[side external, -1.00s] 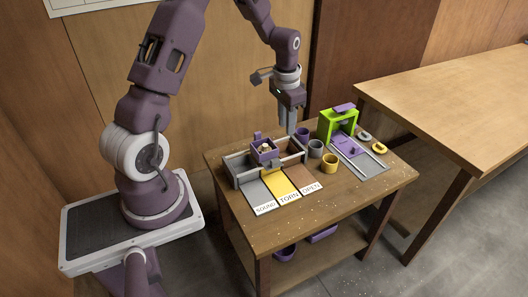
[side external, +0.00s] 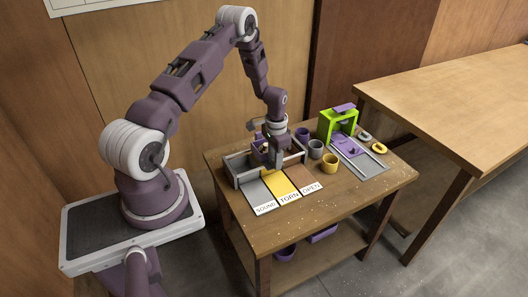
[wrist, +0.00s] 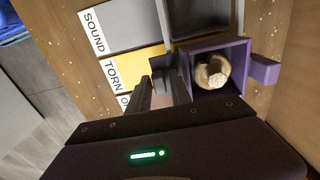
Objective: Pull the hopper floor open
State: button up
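The hopper is a small purple open-topped box (wrist: 240,50) with a pale mushroom (wrist: 214,71) inside; in the side view the box (side external: 257,149) is partly hidden by my gripper. A purple tab (wrist: 265,69) sticks out from its right side in the wrist view. A dark grey tab (wrist: 163,63) shows beside the box's left wall. My gripper (wrist: 163,82) has its two dark fingers apart, pointing down beside that wall, with the tips at the grey tab. Whether they touch it I cannot tell. The hopper floor is hidden beneath the mushroom.
Grey-walled bins (side external: 240,176) lie under the hopper, with lanes marked SOUND (side external: 266,208), TORN (side external: 288,199) and OPEN (side external: 310,188). Purple, grey and yellow cups (side external: 330,163) stand to the right. A green frame (side external: 326,124) stands farther back, near loose rings (side external: 379,148).

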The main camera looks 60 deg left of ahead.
jog(key=shift+s+d+f, duration=0.1)
jog(key=shift+s+f, duration=0.2)
jog(key=shift+s, duration=0.05)
grip_shut()
jog(key=shift+s+d, duration=0.1)
jog(key=shift+d, duration=3.55)
jog(key=shift+o, duration=1.8)
grip_release()
jog(key=shift+w+a+r, duration=0.1)
jog(key=shift+r, duration=1.1)
jog(key=shift+w+r, duration=0.1)
jog(key=shift+r, duration=1.05)
